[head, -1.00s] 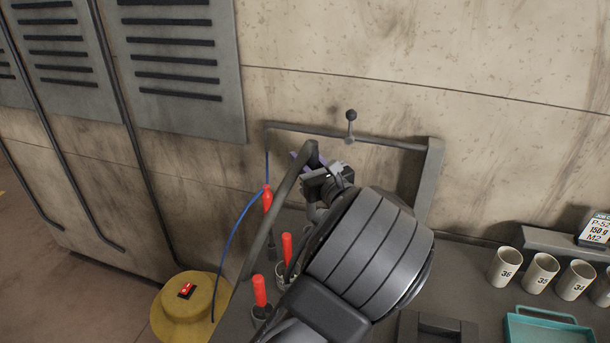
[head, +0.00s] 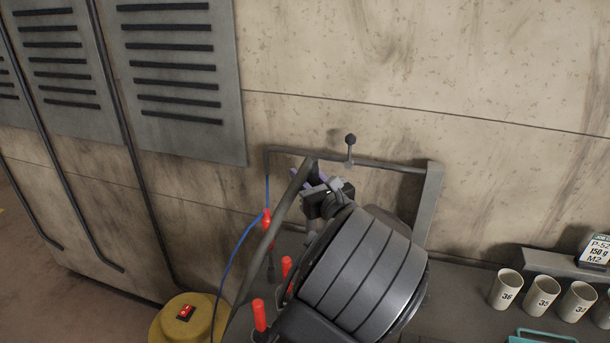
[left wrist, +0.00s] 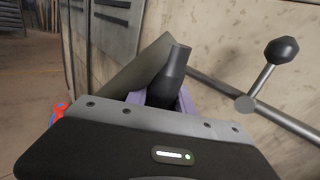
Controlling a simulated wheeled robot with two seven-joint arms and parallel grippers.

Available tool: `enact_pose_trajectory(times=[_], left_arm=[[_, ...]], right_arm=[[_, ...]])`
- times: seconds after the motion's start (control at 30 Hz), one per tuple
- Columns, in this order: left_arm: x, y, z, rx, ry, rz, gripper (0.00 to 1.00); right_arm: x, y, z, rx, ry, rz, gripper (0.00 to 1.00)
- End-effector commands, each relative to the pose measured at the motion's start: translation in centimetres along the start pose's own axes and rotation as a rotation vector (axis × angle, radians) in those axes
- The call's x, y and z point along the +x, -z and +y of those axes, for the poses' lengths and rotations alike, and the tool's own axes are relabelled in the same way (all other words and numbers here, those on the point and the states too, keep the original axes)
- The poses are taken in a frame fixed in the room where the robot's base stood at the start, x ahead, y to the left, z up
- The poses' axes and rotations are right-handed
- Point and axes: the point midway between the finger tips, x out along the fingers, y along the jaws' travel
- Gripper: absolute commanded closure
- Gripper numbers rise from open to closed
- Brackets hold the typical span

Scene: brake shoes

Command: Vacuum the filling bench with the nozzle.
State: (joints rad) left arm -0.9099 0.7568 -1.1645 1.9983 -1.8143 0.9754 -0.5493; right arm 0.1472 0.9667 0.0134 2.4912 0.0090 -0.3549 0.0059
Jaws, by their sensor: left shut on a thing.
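My left gripper (head: 312,180) is shut on the dark nozzle (left wrist: 168,78), held between its purple fingers in the left wrist view. The grey hose (head: 272,237) runs from the gripper down to the lower left in the head view. The grip is above the back left part of the grey bench (head: 462,285), near the wall. My left forearm covers much of the bench's left part, so the surface under it is hidden. I cannot see the nozzle's mouth clearly. My right gripper is not in view.
A yellow canister (head: 172,321) with a red switch stands at the bench's left. Red-handled tools (head: 259,314) are beside my arm. A rail with a ball-topped lever (head: 350,148) stands behind. Numbered cups (head: 505,291) and a teal tray (head: 540,335) are at the right.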

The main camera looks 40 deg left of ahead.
Motion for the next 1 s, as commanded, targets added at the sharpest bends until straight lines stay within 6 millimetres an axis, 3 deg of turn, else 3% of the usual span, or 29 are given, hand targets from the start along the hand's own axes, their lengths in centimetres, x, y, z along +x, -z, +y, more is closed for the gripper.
enact_pose_trajectory(times=[0.03,0.47,0.73,1.0], left_arm=[[0.0,-1.0,0.0,0.0,0.0,-0.001,1.0],[0.0,-4.8,-0.1,-0.001,-0.001,-0.001,1.0],[0.0,-6.5,-0.1,-0.002,0.0,-0.001,1.0],[0.0,-6.6,-0.1,-0.001,0.0,-0.001,1.0]], right_arm=[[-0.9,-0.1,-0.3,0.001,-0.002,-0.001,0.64],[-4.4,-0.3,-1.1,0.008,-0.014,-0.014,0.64],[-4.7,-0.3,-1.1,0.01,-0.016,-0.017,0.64],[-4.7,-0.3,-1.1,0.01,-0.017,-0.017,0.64]])
